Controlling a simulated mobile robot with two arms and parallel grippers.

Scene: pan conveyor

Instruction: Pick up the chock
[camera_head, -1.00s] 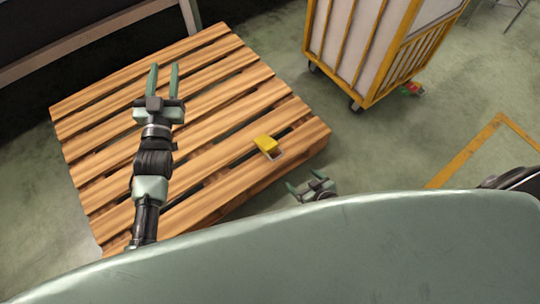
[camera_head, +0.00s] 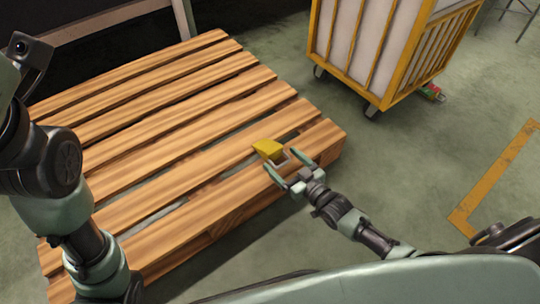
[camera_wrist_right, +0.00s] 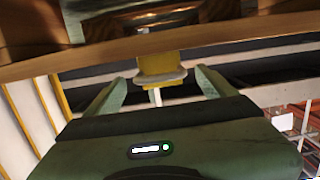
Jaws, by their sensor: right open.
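The yellow chock (camera_head: 267,148) lies on the wooden pallet (camera_head: 215,202), near its right edge. A pale grey handle or frame sticks out from its near side. My right gripper (camera_head: 284,164) is open beside the chock, its two fingers pointing at it with the pale part between them. The right wrist view shows the chock (camera_wrist_right: 160,66) ahead, centred between the open fingers (camera_wrist_right: 158,88). I cannot tell whether either finger touches it. My left arm's links fill the left side of the head view; its gripper is out of view.
A yellow-framed cart (camera_head: 385,55) with white panels stands on wheels beyond the pallet's right corner. A small red and green item (camera_head: 433,93) lies beside it. Yellow tape (camera_head: 495,180) marks the floor at right. The green floor between pallet and tape is clear.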

